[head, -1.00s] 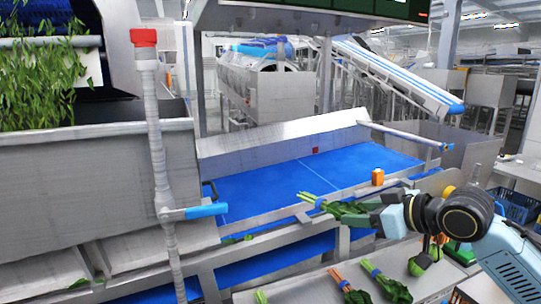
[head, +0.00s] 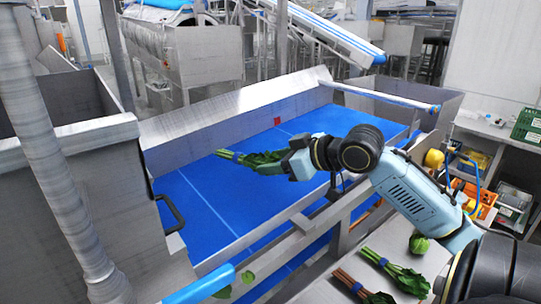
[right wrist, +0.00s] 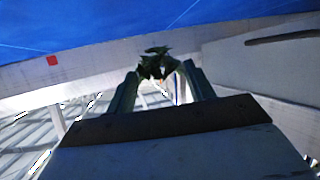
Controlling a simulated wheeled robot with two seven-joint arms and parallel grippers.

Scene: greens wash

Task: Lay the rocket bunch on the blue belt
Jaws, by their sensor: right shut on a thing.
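A leafy green bunch with pale stems, the rocket bunch (head: 254,160), is held by my right gripper (head: 290,162) over the blue belt (head: 200,212). Its stems point left and its leaves are at the jaws. In the right wrist view the jaws (right wrist: 160,78) are closed around dark green leaves (right wrist: 158,64), with the blue belt (right wrist: 130,28) beyond. I cannot tell how high the bunch is above the belt. My left gripper is out of view.
Metal side walls (head: 235,112) and a front rail (head: 300,235) border the belt. Other bunches (head: 395,268) and a round green vegetable (head: 419,243) lie on the metal counter at the lower right. Crates (head: 512,200) stand at the far right. The belt's left part is bare.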

